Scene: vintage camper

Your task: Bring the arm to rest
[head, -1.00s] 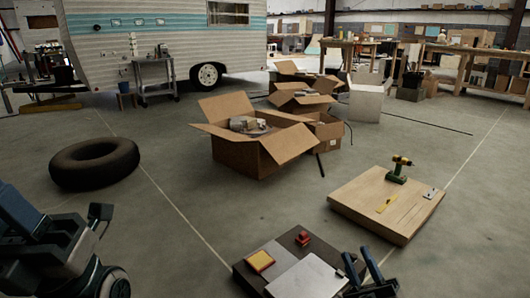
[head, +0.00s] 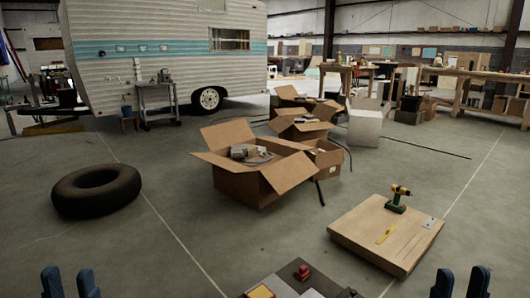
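My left gripper (head: 70,284) shows at the bottom left of the head view, its two blue fingers pointing up and apart, with nothing between them. My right gripper (head: 460,284) shows at the bottom right in a similar pose, its two blue fingers apart and empty. Both grippers are cut off by the lower edge, and the rest of both arms is out of view.
A low dark surface (head: 264,277) with a red item (head: 302,272) and a yellow-topped item (head: 261,292) lies between the grippers. A wooden platform (head: 364,238) holds a drill (head: 397,198). A tyre (head: 97,190) and open cardboard box (head: 236,182) stand on the floor.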

